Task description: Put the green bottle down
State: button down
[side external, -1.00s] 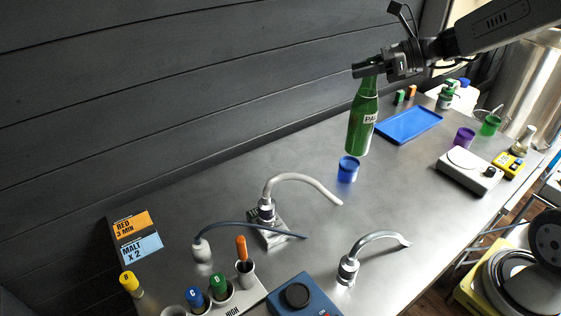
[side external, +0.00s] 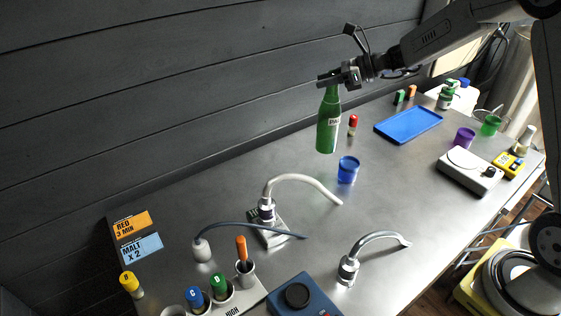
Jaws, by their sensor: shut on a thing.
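The green bottle (side external: 328,122) with a pale label hangs upright in my gripper (side external: 328,80). My gripper is shut on the bottle's neck at the top. The bottle appears to be held above the steel bench (side external: 230,178), near the dark plank wall. The exact gap under its base cannot be told. A blue cup (side external: 347,170) stands on the bench in front and to the right of the bottle.
A red-topped vial (side external: 352,125) stands just right of the bottle. A blue tray (side external: 408,125) lies farther right. A curved pale tap (side external: 290,182) and a second tap (side external: 365,252) rise nearer the camera. Bench left of the bottle looks clear.

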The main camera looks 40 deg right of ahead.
aim_at(330, 113)
jog(key=shift+w+f, duration=1)
jog(key=shift+f, duration=0.2)
jog(key=shift+w+d+f, duration=0.1)
jog(key=shift+w+f, duration=0.05)
jog(key=shift+f, duration=0.75)
jog(key=shift+w+f, duration=0.1)
jog(key=shift+f, duration=0.9)
jog(key=shift+c, duration=1.6)
grip_release()
